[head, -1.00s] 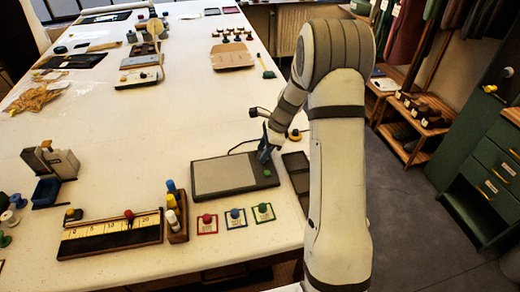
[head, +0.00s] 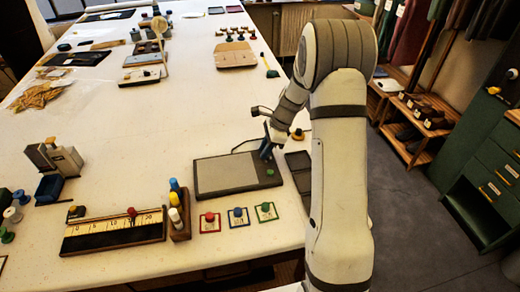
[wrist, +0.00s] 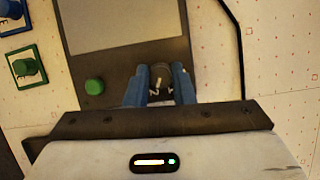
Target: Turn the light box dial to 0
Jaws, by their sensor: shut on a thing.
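The light box (head: 225,176) is a flat dark box with a grey panel, lying on the white table. In the wrist view its grey panel (wrist: 125,22) fills the upper middle. A green button (wrist: 94,87) sits on its dark border, left of the dial. The dark dial (wrist: 160,70) is between the two blue fingers of my gripper, which is shut on it. Pale marks show by the dial, too small to read surely, and the fingers hide part of it. In the head view my gripper (head: 267,150) is at the box's right edge and hides the dial.
Red (head: 210,221), blue (head: 238,216) and green (head: 265,211) framed buttons lie in front of the box. A wooden holder with bottles (head: 179,226) and a numbered slider (head: 113,234) stand left of them. A dark flat object (head: 298,168) lies right of the box.

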